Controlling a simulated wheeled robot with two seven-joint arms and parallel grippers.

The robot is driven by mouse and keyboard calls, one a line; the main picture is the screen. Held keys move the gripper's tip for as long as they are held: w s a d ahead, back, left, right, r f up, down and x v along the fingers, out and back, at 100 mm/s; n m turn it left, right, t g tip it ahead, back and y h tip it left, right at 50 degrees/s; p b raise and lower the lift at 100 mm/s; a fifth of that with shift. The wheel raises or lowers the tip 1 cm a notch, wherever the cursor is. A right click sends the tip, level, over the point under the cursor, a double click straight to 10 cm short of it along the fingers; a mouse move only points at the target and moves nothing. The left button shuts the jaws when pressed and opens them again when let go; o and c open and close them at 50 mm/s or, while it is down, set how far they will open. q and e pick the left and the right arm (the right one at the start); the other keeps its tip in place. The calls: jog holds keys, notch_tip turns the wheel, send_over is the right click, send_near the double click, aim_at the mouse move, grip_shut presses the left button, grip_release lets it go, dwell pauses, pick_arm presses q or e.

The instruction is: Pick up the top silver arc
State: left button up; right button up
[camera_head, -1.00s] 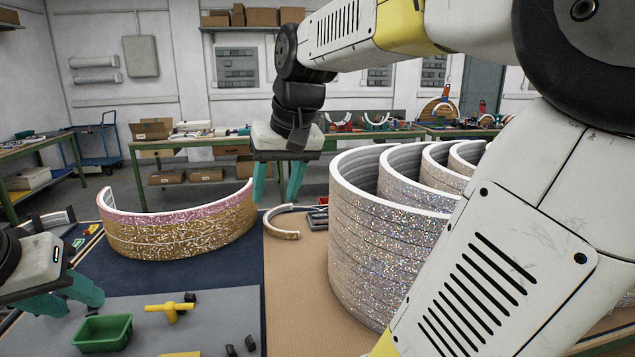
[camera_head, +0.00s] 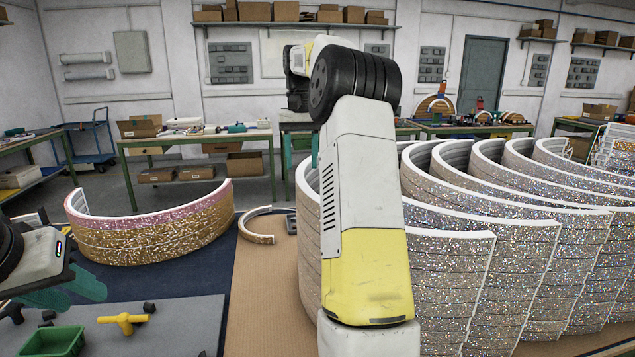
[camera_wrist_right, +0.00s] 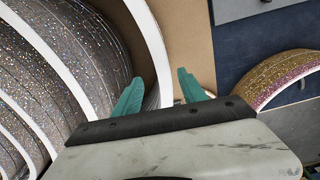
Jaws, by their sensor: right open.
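Several stacks of silver glitter arcs with white rims stand in a nested row at the right in the head view (camera_head: 450,265). The leftmost stack (camera_head: 308,225) is largely hidden behind my right arm. My right gripper is mostly hidden there; a teal finger (camera_head: 315,147) shows above the leftmost stack. In the right wrist view my right gripper (camera_wrist_right: 160,90) is open and empty, with the white rim of an arc (camera_wrist_right: 153,50) running between its fingertips as seen; contact cannot be told. My left gripper (camera_head: 68,290) is open and empty at the left.
A pink and gold glitter arc stack (camera_head: 155,230) stands on the dark blue mat at the left. A small arc (camera_head: 257,228) lies on the brown board. A green bin (camera_head: 50,341) and a yellow T-shaped piece (camera_head: 122,321) are at the front left.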

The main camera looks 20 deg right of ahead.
aim_at(301, 176)
jog(key=shift+s+a+f, duration=0.1)
jog(key=shift+a+f, duration=0.05)
jog(key=shift+f, duration=1.25)
jog(key=shift+s+a+f, duration=0.1)
jog(key=shift+a+f, duration=0.05)
jog(key=shift+f, duration=1.2)
grip_shut()
jog(key=shift+r, duration=0.1)
